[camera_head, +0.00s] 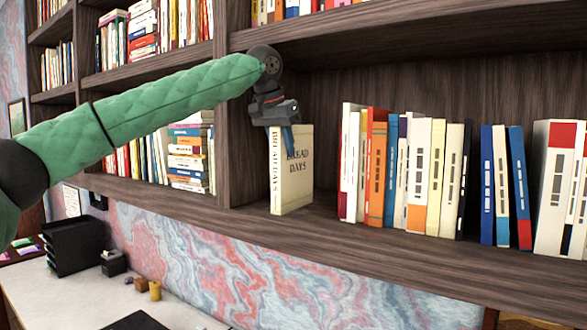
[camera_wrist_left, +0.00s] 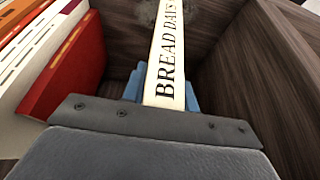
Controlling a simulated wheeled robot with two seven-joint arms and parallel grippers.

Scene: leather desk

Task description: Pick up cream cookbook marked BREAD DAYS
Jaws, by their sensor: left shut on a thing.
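The cream cookbook marked BREAD DAYS (camera_head: 297,178) stands upright on the shelf, near the left wall of its compartment. Its spine and front cover face out in the head view. My left gripper (camera_head: 285,138) reaches it from above and is shut on the top part of the book, with a blue finger over the cover. In the left wrist view the cream spine (camera_wrist_left: 169,55) with its dark lettering runs between the blue fingers (camera_wrist_left: 163,92). The book's lower end appears to be at the shelf board; a small gap cannot be told. My right gripper is not in view.
White, red and orange books (camera_head: 376,168) stand to the right of the cookbook, with a gap between. The dark upright panel (camera_head: 236,150) is close on its left. The upper shelf board (camera_head: 400,30) is above my gripper. A desk with a black tray (camera_head: 75,245) is below.

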